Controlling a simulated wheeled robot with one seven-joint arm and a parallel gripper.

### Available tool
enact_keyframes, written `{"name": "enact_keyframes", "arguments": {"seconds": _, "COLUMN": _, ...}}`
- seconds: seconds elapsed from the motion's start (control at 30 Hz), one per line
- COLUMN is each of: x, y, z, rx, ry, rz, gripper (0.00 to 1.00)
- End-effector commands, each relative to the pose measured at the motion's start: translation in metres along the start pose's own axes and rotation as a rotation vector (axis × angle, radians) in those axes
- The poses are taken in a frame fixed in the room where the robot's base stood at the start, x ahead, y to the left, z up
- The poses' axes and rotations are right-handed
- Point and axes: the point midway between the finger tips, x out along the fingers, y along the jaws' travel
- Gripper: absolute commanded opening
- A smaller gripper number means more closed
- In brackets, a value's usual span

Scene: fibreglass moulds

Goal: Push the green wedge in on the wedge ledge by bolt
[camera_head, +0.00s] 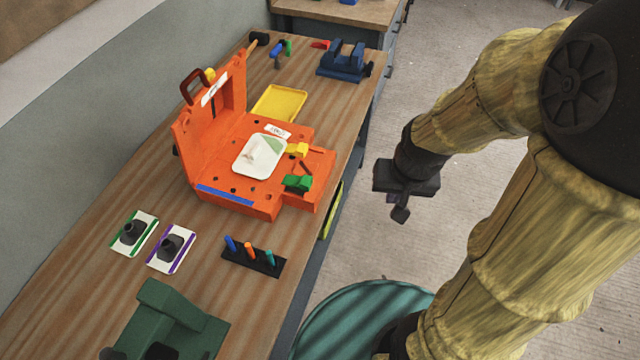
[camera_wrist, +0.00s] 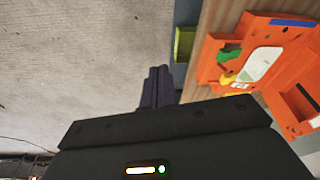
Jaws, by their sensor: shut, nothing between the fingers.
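The orange mould (camera_head: 225,175) stands open on the wooden bench, its lid upright at the back left. The green wedge (camera_head: 298,183) sits on the ledge at the mould's right side, near a small brown rod, perhaps the bolt (camera_head: 304,166). A yellow block (camera_head: 297,149) is just behind them. In the wrist view the green wedge (camera_wrist: 229,53) shows at the right, on the orange mould (camera_wrist: 285,40). My gripper (camera_head: 399,214) is shut and empty, over the floor to the right of the bench, well apart from the wedge. Its fingers show in the wrist view (camera_wrist: 157,85).
A yellow tray (camera_head: 279,103) and a blue vise (camera_head: 343,62) stand behind the mould. In front are a rack of coloured pegs (camera_head: 252,262), two cards with dark knobs (camera_head: 171,249) and a dark green fixture (camera_head: 172,320).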

Motion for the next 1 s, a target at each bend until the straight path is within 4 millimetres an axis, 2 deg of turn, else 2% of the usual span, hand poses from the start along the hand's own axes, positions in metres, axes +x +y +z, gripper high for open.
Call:
{"name": "enact_keyframes", "arguments": {"seconds": 0.17, "x": 0.041, "y": -0.01, "z": -0.011, "rx": 0.334, "ry": -0.12, "rz": -0.078, "gripper": 0.0}}
{"name": "enact_keyframes", "arguments": {"seconds": 0.37, "x": 0.094, "y": -0.029, "z": -0.033, "rx": 0.833, "ry": -0.294, "rz": -0.208, "gripper": 0.0}}
{"name": "enact_keyframes", "arguments": {"seconds": 0.63, "x": 0.161, "y": -0.048, "z": -0.082, "rx": 1.5, "ry": -0.536, "rz": -0.408, "gripper": 0.0}}
{"name": "enact_keyframes", "arguments": {"seconds": 0.8, "x": 0.183, "y": -0.049, "z": -0.107, "rx": 1.749, "ry": -0.63, "rz": -0.494, "gripper": 0.0}}
{"name": "enact_keyframes", "arguments": {"seconds": 1.0, "x": 0.186, "y": -0.049, "z": -0.112, "rx": 1.795, "ry": -0.645, "rz": -0.513, "gripper": 0.0}}
